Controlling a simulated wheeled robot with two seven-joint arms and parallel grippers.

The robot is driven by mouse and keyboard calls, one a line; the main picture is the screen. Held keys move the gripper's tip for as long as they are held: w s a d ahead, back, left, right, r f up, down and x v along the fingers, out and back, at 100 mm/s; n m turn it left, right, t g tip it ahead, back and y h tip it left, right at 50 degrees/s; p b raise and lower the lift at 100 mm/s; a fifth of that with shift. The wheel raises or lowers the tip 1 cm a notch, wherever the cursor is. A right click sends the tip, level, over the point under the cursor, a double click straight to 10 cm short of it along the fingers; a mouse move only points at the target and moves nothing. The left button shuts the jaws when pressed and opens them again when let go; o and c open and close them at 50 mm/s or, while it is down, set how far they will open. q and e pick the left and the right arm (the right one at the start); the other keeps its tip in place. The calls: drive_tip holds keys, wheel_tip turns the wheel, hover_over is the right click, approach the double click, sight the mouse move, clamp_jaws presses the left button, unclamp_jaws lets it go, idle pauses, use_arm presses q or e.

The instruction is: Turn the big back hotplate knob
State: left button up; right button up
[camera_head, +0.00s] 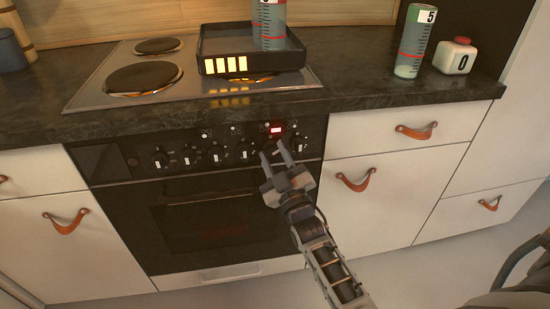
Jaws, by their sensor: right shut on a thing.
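The black oven front carries a row of knobs with white marks, such as one at the left (160,158) and one at the right end (299,144). My right gripper (273,149) reaches up to this row from below. Its two fingers are shut on a knob second from the right, mostly hidden between them. Which hotplate this knob serves cannot be read. A small red light (276,130) glows just above it. The steel hob (95,92) has a large front left hotplate (144,78) and a smaller back left one (157,46). My left gripper is not in view.
A black tray (215,42) with glowing yellow bars covers the hob's right side, with a marked cylinder (270,25) in it. Another cylinder (413,42) and a red-capped bottle (454,57) stand on the right counter. Drawers with leather pulls (416,131) flank the oven (205,217).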

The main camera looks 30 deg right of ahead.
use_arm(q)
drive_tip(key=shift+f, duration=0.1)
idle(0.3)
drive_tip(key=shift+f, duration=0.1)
use_arm(e)
drive_tip(key=o, duration=0.9)
drive_tip(key=shift+o, duration=0.2)
